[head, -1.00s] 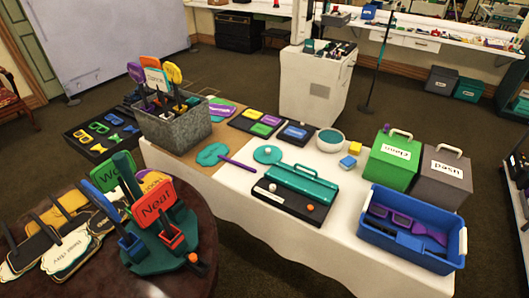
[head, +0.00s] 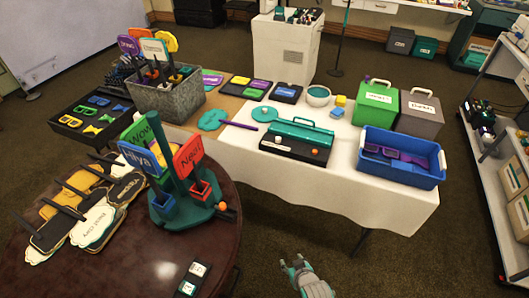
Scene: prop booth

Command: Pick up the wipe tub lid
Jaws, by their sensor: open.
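The wipe tub lid appears to be the flat round teal disc (head: 265,114) lying on the white-covered table. The round tub (head: 318,96) stands behind it to the right, with a pale rim and no lid on it. My gripper (head: 293,263) shows at the bottom edge, in front of the table and well short of the disc. It is open, with nothing seen between its fingers.
A black tray with a teal bar (head: 298,133) lies in front of the disc. A teal paddle (head: 212,119) is to its left. Green (head: 376,103) and grey boxes and a blue bin (head: 404,173) stand right. A dark round table (head: 105,255) with signs is front left.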

